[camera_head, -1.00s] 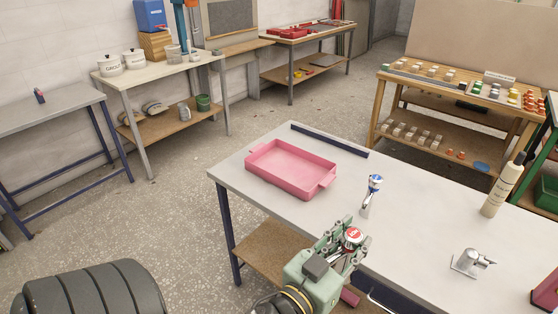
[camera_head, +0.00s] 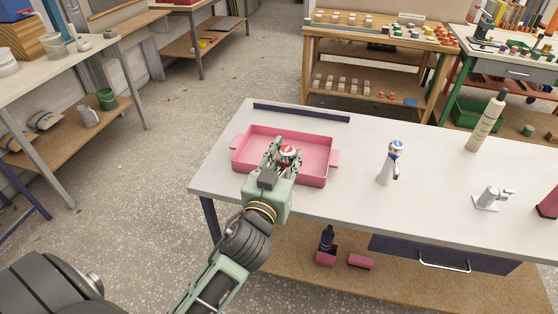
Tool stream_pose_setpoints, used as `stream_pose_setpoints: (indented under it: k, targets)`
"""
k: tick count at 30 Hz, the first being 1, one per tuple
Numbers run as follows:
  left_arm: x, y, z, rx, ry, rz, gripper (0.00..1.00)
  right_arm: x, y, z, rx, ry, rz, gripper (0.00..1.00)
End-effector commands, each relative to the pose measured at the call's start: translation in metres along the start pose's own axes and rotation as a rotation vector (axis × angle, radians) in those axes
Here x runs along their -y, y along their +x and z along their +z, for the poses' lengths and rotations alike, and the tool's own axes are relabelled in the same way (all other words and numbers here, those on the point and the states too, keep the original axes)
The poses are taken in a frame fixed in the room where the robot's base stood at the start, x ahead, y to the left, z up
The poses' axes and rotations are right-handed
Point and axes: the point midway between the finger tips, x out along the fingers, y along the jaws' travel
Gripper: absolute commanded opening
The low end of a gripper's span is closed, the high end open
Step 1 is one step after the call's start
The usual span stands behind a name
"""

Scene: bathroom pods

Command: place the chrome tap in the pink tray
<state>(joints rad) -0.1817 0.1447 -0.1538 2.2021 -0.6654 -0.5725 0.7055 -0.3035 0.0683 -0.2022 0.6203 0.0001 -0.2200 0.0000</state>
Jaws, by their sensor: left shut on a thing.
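The pink tray (camera_head: 318,177) lies on the grey worktop, with a handle at each end. My left gripper (camera_head: 284,152) overlaps its middle in the view and is shut on a red-topped chrome tap (camera_head: 288,150). The fingers hide most of this tap, and I cannot tell whether it touches the tray floor. A blue-topped chrome tap (camera_head: 391,163) stands upright on the worktop right of the tray. A chrome lever tap (camera_head: 490,198) stands farther right. My right gripper is not in view.
A dark strip (camera_head: 300,113) lies behind the tray. A cream bottle (camera_head: 484,122) stands at the back right, and a pink object (camera_head: 549,205) is at the right edge. The worktop (camera_head: 345,205) between the tray and the blue-topped tap is clear.

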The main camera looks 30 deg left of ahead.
Motion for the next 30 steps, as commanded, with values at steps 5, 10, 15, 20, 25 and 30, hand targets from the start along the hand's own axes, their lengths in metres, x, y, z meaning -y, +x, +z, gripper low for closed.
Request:
stream_pose_setpoints:
  k: [5, 10, 15, 20, 25, 30]
  targets:
    - [0.028, 0.071, -0.001, -0.011, -0.010, -0.114, 0.00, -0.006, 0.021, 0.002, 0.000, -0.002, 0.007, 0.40]
    - [0.050, 0.132, -0.009, -0.009, -0.012, -0.203, 0.00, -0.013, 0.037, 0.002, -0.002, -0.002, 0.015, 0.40]
    - [0.061, 0.183, -0.024, -0.007, -0.013, -0.257, 0.00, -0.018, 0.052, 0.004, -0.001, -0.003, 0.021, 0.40]
    - [0.061, 0.215, -0.037, -0.006, -0.010, -0.276, 0.00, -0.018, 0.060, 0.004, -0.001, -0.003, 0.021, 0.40]
    - [0.060, 0.231, -0.046, -0.005, -0.007, -0.279, 0.00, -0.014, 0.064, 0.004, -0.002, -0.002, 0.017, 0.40]
    - [0.076, 0.227, -0.039, -0.001, -0.002, -0.283, 0.00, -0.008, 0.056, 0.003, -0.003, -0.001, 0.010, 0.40]
